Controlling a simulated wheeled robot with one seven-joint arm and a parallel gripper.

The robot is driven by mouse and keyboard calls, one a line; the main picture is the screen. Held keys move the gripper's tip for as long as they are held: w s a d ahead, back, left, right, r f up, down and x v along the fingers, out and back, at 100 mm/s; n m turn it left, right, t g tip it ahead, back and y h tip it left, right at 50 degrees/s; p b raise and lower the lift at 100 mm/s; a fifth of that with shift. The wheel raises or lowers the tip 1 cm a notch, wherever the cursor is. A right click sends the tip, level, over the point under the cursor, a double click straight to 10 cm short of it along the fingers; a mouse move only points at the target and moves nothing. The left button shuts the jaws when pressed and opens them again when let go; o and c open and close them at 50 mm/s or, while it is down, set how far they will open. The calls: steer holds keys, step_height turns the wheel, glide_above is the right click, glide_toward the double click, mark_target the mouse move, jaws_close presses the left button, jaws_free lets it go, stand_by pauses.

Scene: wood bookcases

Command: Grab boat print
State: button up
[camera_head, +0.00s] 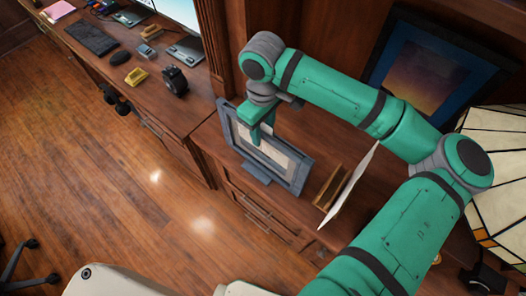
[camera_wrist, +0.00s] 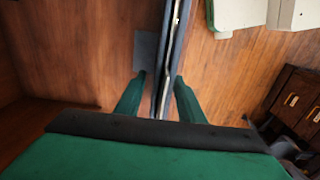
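A framed print (camera_head: 282,157) with a grey-blue frame and pale mat stands on the wooden cabinet top, leaning back on a stand. Its image is too small and partly covered to tell whether it shows a boat. My gripper (camera_head: 262,127) is at the print's top edge, hiding part of it. In the wrist view the print (camera_wrist: 172,55) shows edge-on as a thin band between my two green fingers (camera_wrist: 161,78). The fingers are apart, one on each side, with a gap visible on the left; the right finger is close to the frame or touching it.
A dark-framed picture (camera_head: 425,70) with a sunset-like image leans at the back. A pale sheet (camera_head: 350,185) stands in a wooden holder (camera_head: 331,187) right of the print. A stained-glass lampshade (camera_head: 500,170) is at far right. A desk (camera_head: 120,60) with a keyboard is at upper left.

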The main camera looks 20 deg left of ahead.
mark_target(266, 147)
steer(key=shift+f, duration=1.3)
jaws_close()
steer(key=shift+w+r, duration=0.1)
